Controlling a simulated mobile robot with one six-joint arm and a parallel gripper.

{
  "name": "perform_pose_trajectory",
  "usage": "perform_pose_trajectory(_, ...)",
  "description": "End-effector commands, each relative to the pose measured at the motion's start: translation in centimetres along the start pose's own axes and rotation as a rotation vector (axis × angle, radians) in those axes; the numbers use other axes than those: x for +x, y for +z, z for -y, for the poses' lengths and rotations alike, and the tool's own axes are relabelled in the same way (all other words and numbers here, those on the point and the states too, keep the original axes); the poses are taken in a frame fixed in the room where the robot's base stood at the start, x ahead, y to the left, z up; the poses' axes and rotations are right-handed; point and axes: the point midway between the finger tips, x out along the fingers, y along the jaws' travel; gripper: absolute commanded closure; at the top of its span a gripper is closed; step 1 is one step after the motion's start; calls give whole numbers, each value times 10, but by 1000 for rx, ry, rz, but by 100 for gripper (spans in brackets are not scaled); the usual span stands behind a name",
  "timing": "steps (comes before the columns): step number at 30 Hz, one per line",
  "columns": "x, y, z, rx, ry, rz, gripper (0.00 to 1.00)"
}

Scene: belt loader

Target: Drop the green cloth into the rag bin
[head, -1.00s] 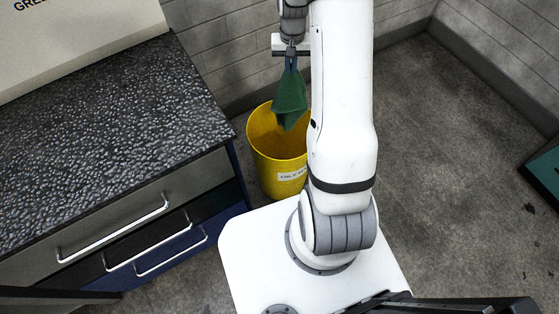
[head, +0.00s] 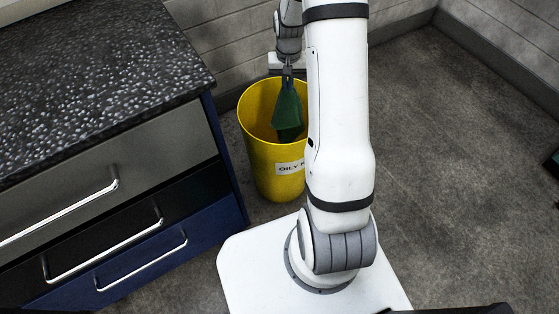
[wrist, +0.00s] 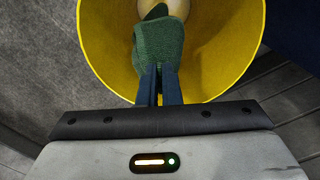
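The green cloth (head: 288,113) hangs from my gripper (head: 287,71) in the head view, over the mouth of the yellow rag bin (head: 275,172). The bin carries a white label that my arm partly covers. In the wrist view the fingers of my gripper (wrist: 159,82) are closed together on the top of the cloth (wrist: 159,45). The yellow bin's wall (wrist: 226,45) surrounds the cloth there. The cloth's lower end appears to be inside the bin opening. A pale round patch shows beyond the cloth, inside the bin.
A workbench with a dark speckled top (head: 90,70) and drawers (head: 120,262) stands left of the bin. A grey block wall (head: 225,45) is behind it.

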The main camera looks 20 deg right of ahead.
Motion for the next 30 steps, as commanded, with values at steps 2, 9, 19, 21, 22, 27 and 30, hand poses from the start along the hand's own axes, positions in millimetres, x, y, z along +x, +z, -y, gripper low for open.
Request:
perform_pose_trajectory(2,25,0,0,0,0,0,100)
perform_pose_trajectory(9,44,0,0,-1,0,-1,100)
perform_pose_trajectory(19,62,0,1,-1,0,1,100)
perform_pose_trajectory(21,70,0,1,-1,0,1,100)
perform_pose_trajectory(22,74,0,1,-1,0,1,100)
perform_pose_trajectory(27,95,0,1,-2,0,1,100)
perform_pose_trajectory(30,102,0,1,-2,0,0,100)
